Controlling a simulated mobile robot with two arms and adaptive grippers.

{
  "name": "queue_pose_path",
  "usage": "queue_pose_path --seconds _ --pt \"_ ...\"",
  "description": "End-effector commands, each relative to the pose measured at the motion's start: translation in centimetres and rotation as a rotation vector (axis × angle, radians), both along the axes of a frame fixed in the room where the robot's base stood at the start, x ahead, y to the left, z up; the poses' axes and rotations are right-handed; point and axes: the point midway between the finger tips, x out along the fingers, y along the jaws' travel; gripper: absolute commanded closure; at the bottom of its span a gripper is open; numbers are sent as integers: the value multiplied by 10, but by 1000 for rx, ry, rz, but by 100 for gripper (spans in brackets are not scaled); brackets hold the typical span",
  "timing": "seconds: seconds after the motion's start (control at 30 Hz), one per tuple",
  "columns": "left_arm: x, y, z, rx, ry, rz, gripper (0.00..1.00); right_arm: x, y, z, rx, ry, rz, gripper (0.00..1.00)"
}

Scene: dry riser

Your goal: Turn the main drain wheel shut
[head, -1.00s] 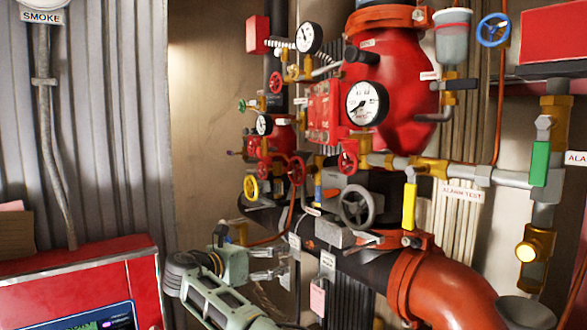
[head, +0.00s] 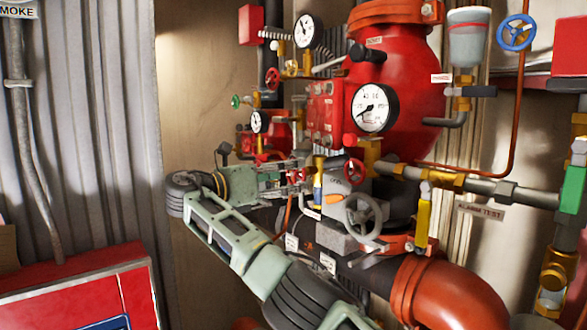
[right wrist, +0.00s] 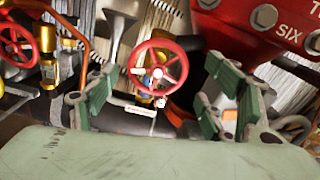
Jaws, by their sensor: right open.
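My right gripper (head: 290,177) reaches in among the valves and pipes, its fingers apart and empty. In the right wrist view a red spoked handwheel (right wrist: 158,68) shows beyond the gap between the open fingers, with a small white tag below it. In the head view a red handwheel (head: 354,171) stands just right of the fingers, and a grey handwheel (head: 363,217) is lower, to the right of the gripper. I cannot read which wheel is marked main drain. The yellow handwheel is hidden behind my arm. My left gripper is not in view.
The red valve body (head: 385,75) with a gauge (head: 374,107) stands behind. A large orange pipe (head: 455,290) and a yellow lever (head: 423,215) are at right. A red cabinet (head: 70,285) is at lower left. A blue handwheel (head: 516,33) is at upper right.

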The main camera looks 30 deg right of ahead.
Motion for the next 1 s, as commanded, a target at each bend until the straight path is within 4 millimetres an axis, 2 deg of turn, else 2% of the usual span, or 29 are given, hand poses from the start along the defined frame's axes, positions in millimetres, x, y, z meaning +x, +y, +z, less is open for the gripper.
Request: queue_pose_path --seconds 0.1,0.2,0.33,0.53,0.67,1.0 --pt "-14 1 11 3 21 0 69 1 -18 2 0 2 -2 25" --pt "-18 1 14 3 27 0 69 2 -26 1 0 0 0 25" --pt "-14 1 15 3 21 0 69 3 -30 0 0 0 1 25" --pt "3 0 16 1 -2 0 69 3 -30 -1 0 0 1 25" --pt "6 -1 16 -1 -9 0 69 3 -30 -1 0 -1 1 36" --pt "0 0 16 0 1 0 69 3 -30 -1 0 0 2 66"
